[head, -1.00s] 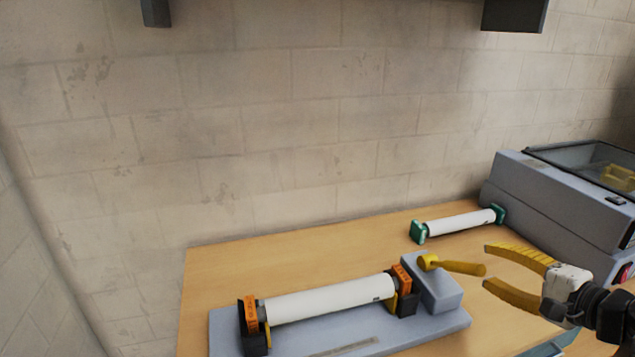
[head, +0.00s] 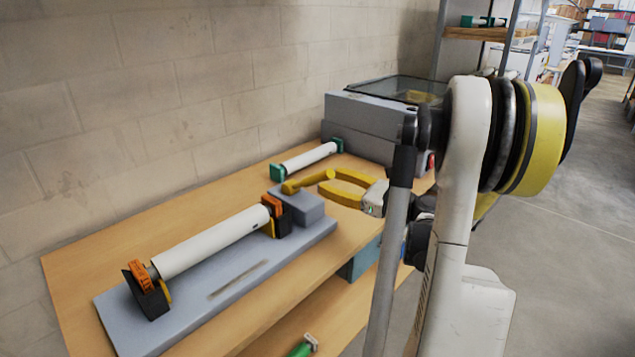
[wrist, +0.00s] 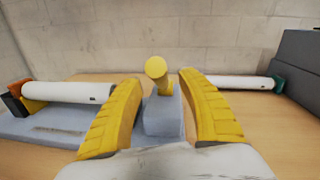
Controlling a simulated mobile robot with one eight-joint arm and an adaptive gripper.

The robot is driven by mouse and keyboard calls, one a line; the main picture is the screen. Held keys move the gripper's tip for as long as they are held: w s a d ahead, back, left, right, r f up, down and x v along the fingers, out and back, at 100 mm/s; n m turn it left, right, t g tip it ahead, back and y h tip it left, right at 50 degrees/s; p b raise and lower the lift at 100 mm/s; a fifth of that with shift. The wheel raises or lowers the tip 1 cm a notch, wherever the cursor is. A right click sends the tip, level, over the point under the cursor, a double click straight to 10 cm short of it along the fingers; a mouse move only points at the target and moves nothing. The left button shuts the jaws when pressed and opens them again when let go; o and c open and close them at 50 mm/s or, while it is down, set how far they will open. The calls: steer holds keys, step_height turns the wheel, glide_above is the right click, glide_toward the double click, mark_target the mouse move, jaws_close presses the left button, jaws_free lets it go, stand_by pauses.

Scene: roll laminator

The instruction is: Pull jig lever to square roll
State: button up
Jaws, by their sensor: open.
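The yellow jig lever (head: 308,182) rises from a grey block (head: 298,205) at the right end of the grey jig base (head: 185,305). My gripper (head: 326,182) is open, with its yellow fingers on either side of the lever's free end. In the wrist view the lever's round end (wrist: 156,67) faces me between the two fingertips (wrist: 160,82), with gaps on both sides. The white roll (head: 212,242) lies along the jig between black holders with orange parts. Whether it is square cannot be told.
A second white roll (head: 308,158) with green ends lies behind the jig near the wall. A grey laminator (head: 365,130) stands at the table's far end. My arm covers part of the right side. A green-handled item (head: 302,347) is below the tabletop (head: 75,265).

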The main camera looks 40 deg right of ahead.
mark_target(319, 177)
steer(key=w, duration=0.2)
steer(key=w+a, duration=0.1)
steer(key=w, duration=0.1)
steer(key=shift+b, duration=0.4)
jaws_close()
